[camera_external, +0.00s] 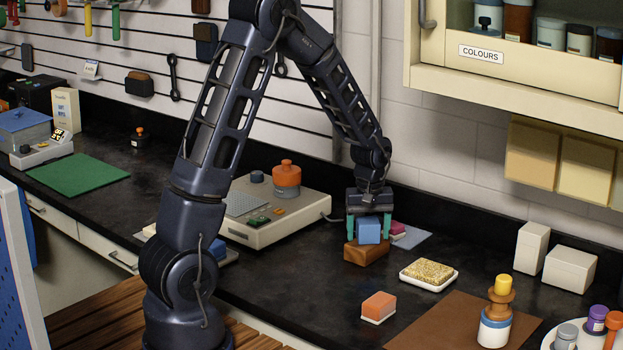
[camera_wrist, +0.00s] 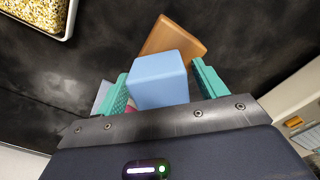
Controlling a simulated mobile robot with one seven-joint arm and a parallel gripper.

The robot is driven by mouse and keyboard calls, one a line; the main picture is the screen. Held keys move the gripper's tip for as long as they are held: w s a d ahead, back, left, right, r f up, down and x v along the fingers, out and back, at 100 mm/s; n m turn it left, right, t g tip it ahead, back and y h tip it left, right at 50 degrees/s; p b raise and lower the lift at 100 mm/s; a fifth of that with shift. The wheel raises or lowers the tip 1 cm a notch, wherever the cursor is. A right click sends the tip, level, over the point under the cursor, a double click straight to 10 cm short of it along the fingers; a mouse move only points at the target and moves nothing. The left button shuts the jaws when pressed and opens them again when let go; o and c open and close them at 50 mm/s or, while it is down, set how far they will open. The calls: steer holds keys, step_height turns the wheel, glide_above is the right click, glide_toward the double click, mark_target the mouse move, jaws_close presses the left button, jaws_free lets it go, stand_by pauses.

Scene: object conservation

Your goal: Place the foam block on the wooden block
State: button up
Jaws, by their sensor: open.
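A blue block, which I take to be the foam block (camera_external: 369,231), sits on top of the brown wooden block (camera_external: 366,254) on the dark worktop. My gripper (camera_external: 369,226) is above them with its teal fingers open, one on each side of the blue block. In the wrist view the blue block (camera_wrist: 158,80) lies between the fingers (camera_wrist: 163,86), with a visible gap on the right; contact on the left I cannot tell. The wooden block (camera_wrist: 172,37) shows beyond it, turned at an angle and partly hidden by the blue block.
A pink block (camera_external: 397,229) lies on a grey sheet (camera_external: 411,238) just right of the gripper. A tray of granules (camera_external: 429,274), an orange-and-white block (camera_external: 378,307) and a brown mat (camera_external: 450,325) with a stacked jar are in front. A scale-like device (camera_external: 262,228) stands left.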

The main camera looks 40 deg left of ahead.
mark_target(368, 222)
step_height(368, 222, up, 12)
steer(key=s+a+r+m+t, duration=0.2)
steer(key=s+a+r+m, duration=0.2)
steer(key=s+r, duration=0.9)
steer(key=s+a+m+t, duration=0.1)
steer(key=s+m, duration=0.1)
steer(key=s, duration=0.7)
steer(key=s+a+r+m+t, duration=0.1)
steer(key=s+a+m, duration=0.1)
steer(key=s, duration=0.7)
steer(key=shift+s+r+m+t, duration=0.15)
steer(key=shift+r+m+t, duration=0.15)
steer(key=shift+m, duration=0.2)
